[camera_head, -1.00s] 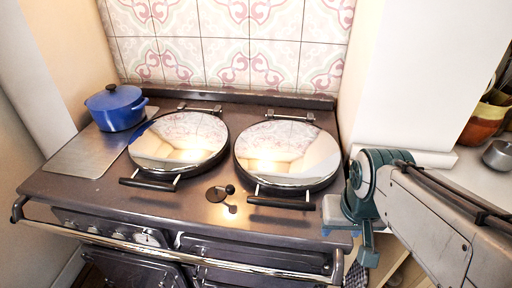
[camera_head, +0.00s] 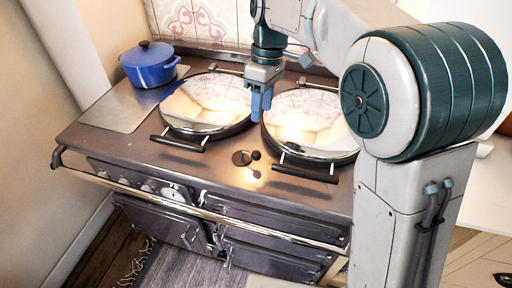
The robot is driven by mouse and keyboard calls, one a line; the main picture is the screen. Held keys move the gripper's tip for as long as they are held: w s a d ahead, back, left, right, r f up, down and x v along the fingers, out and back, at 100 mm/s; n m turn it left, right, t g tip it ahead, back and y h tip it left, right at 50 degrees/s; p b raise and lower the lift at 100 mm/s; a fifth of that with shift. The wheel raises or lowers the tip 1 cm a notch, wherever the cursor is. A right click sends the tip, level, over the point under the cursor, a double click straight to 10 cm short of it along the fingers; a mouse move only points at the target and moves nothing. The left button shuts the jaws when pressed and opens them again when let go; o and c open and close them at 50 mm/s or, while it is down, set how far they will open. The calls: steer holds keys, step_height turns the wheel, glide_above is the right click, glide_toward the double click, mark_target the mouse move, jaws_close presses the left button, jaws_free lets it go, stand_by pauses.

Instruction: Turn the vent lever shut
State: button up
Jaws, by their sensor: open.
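The vent lever (camera_head: 254,155) is a small dark knobbed lever by a round dark disc (camera_head: 240,158) on the range top, between the two lid handles and near the front edge. A bright reflection lies just in front of it. My gripper (camera_head: 261,106) points down with its blue fingers slightly apart and empty. In the picture it lies above the lever, between the two round lids, and looks apart from the lever. Its height over the range top is hard to tell.
Two shiny round lids, the left lid (camera_head: 208,103) and the right lid (camera_head: 308,124), have black front handles. A blue lidded pot (camera_head: 149,66) stands at the back left. A metal rail (camera_head: 200,212) runs along the range front. My arm covers the right side.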

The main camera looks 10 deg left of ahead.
steer(key=s+f, duration=0.1)
steer(key=f, duration=0.8)
steer(key=s+f, duration=0.1)
steer(key=f, duration=0.3)
steer(key=shift+s+a+f, duration=0.25)
steer(key=shift+s+a, duration=0.05)
steer(key=shift+a, duration=0.1)
steer(key=c, duration=1)
